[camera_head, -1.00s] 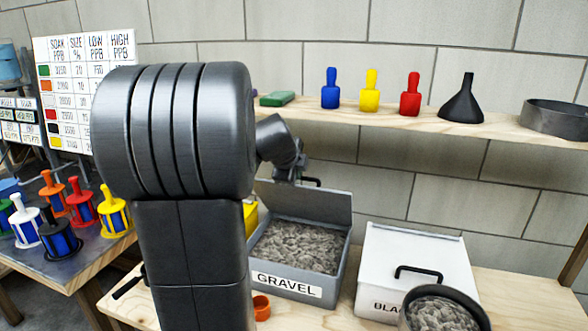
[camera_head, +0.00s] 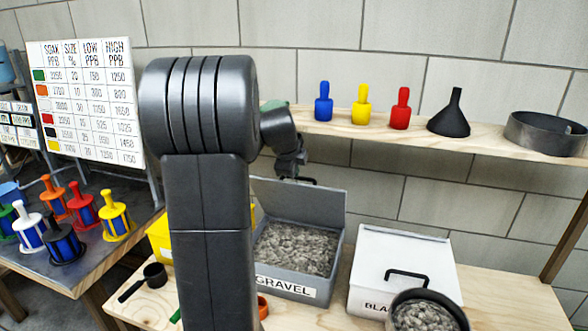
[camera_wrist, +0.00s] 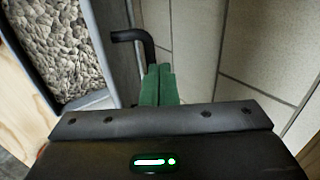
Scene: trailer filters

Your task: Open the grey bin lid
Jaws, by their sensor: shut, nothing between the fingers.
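The grey bin (camera_head: 284,286), labelled GRAVEL and full of grey gravel, stands on the wooden bench. Its grey lid (camera_head: 318,205) is open, standing up at the back of the bin against the wall side. The lid's black handle (camera_head: 306,181) shows at its top edge; in the wrist view the handle (camera_wrist: 136,38) is a bent black bar. My gripper (camera_head: 290,172) is behind and above the raised lid, partly hidden by my arm. In the wrist view its green fingertips (camera_wrist: 158,72) are shut and empty, close beside the handle; contact is unclear.
A white bin (camera_head: 400,262) with a closed lid stands right of the grey bin, with a black pan (camera_head: 428,312) of gravel before it. A yellow bin (camera_head: 160,240) is at left.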

